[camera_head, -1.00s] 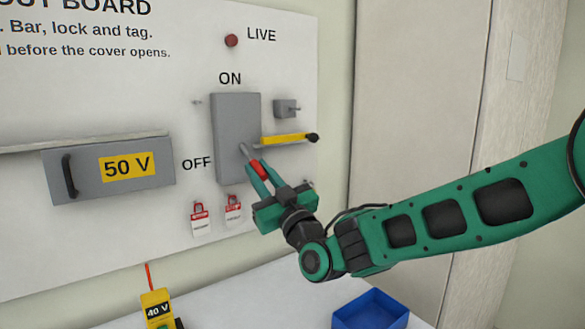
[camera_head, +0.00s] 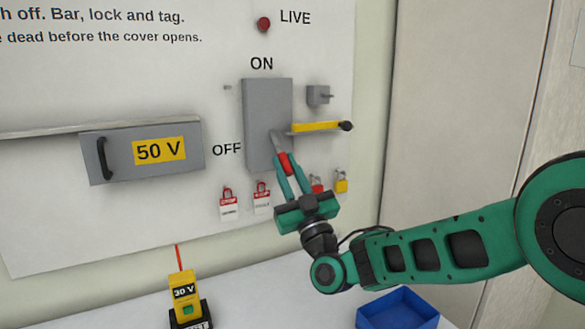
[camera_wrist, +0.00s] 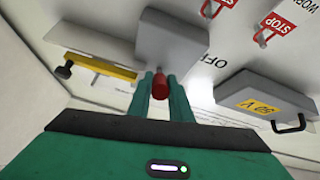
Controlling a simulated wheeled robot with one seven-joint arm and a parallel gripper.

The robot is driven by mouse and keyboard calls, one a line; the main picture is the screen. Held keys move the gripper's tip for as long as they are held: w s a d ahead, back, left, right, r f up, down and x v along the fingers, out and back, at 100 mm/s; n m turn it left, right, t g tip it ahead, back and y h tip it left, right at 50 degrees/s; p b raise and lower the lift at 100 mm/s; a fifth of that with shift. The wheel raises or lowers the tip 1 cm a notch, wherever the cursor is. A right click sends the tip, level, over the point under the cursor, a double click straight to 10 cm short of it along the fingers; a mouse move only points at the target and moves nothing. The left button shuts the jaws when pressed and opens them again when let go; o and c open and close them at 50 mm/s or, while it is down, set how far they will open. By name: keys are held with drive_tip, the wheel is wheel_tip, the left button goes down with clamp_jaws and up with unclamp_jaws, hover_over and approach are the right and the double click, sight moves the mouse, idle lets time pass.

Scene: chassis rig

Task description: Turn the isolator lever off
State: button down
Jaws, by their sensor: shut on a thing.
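The isolator is a grey box (camera_head: 266,105) on the white board, between the ON label above it and OFF at its lower left. Its grey lever (camera_head: 277,143) sticks out of the box's lower part, slanting down, with a red grip (camera_head: 284,161) at its end. My gripper (camera_head: 287,170) is shut on the red grip from below. In the wrist view the red grip (camera_wrist: 160,84) sits between the green fingers, in front of the isolator box (camera_wrist: 171,38). The LIVE lamp (camera_head: 264,24) is dark red.
A yellow bar (camera_head: 316,127) with a black knob sticks out right of the box. Red tags and padlocks (camera_head: 262,198) hang below. Left are a 50 V cover (camera_head: 140,151) and a yellow tester (camera_head: 186,295) reading 30 V. A blue bin (camera_head: 398,308) stands lower right.

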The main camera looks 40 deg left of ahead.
drive_tip(key=shift+w+d+f, duration=0.1)
drive_tip(key=shift+w+d, duration=0.1)
drive_tip(key=shift+w, duration=0.2)
drive_tip(key=c, duration=1.7)
unclamp_jaws()
drive_tip(key=shift+w, duration=0.1)
drive_tip(key=shift+o, duration=0.4)
drive_tip(key=shift+a, duration=0.1)
drive_tip(key=shift+s, duration=0.25)
drive_tip(key=shift+s+d+f, duration=0.35)
drive_tip(key=shift+f, duration=0.05)
drive_tip(key=shift+s+d+f, duration=0.3)
drive_tip(key=shift+d+f, duration=0.05)
drive_tip(key=shift+d, duration=0.25)
drive_tip(key=v, duration=0.8)
drive_tip(key=shift+w, duration=0.25)
